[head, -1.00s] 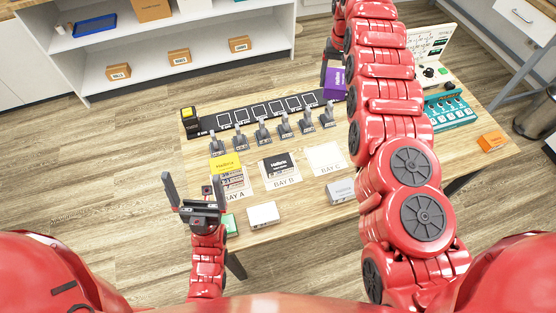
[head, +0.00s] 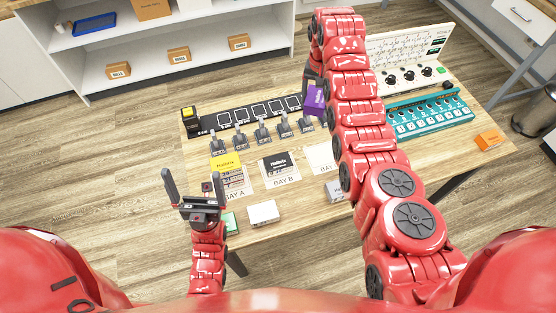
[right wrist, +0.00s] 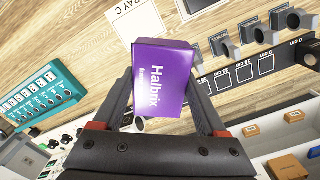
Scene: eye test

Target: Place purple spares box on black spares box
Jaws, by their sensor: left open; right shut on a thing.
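The purple spares box (head: 314,101) is held by my right gripper above the far part of the table, near the right end of the black marked strip. In the right wrist view the purple box (right wrist: 162,78) sits tilted between the two fingers of my right gripper (right wrist: 161,92), which is shut on it. The black spares box (head: 280,161) lies at the top of the BAY B card, left of and nearer than the purple box. My left gripper (head: 198,188) is open and empty near the table's front left corner.
A yellow box (head: 225,164) lies at BAY A. White (head: 263,212), grey (head: 334,190) and green (head: 230,224) boxes lie along the front edge. Several grey clamp-like pieces (head: 262,134) stand in a row before the strip. A teal panel (head: 430,112) is at right.

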